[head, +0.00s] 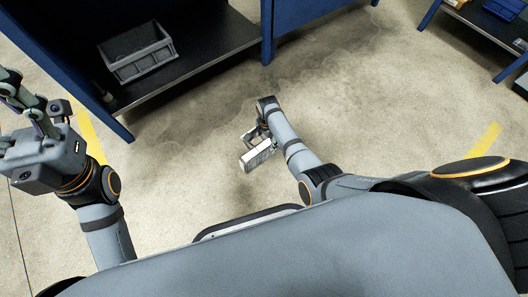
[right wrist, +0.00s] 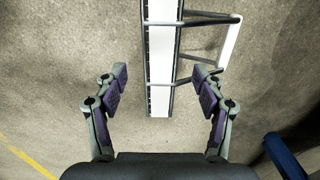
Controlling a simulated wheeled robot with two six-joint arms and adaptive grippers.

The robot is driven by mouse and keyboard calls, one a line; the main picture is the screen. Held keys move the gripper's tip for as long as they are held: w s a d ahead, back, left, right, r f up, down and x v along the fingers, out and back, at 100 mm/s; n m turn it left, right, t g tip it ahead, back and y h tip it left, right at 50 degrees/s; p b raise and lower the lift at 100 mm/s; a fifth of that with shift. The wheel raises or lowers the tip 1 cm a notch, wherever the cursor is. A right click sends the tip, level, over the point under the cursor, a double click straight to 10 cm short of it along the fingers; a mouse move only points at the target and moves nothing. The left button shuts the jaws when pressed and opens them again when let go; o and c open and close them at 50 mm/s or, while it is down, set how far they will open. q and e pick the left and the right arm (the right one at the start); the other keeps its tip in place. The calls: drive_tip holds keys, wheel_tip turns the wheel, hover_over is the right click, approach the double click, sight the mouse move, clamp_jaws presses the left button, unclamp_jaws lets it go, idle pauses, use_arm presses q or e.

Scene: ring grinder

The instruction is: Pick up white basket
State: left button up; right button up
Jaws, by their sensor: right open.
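The white basket (head: 257,155) shows in the head view as a small pale, slotted shape beside the end of my right arm. In the right wrist view it is a narrow white strip (right wrist: 161,60) with dark slotted edges, and dark bars join it to a white side bar (right wrist: 229,45) on the right. My right gripper (right wrist: 158,82) is open, with one finger on each side of the white strip and gaps between. It is partly hidden by the arm in the head view (head: 257,134). My left gripper (head: 32,105) is far left, away from the basket; its finger opening is unclear.
A grey crate (head: 137,52) sits on a dark shelf with blue posts at the upper left. Another blue-framed rack (head: 432,14) stands at the upper right. Bare concrete floor lies between them. A dark blue post (right wrist: 284,156) shows at the wrist view's lower right.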

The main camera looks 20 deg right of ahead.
sight(265, 145)
drive_tip(key=f+b, duration=0.4)
drive_tip(key=shift+a+f+b, duration=0.3)
drive_tip(key=shift+f, duration=0.35)
drive_tip(key=shift+r, duration=0.2)
drive_tip(key=shift+c, duration=0.7)
clamp_jaws()
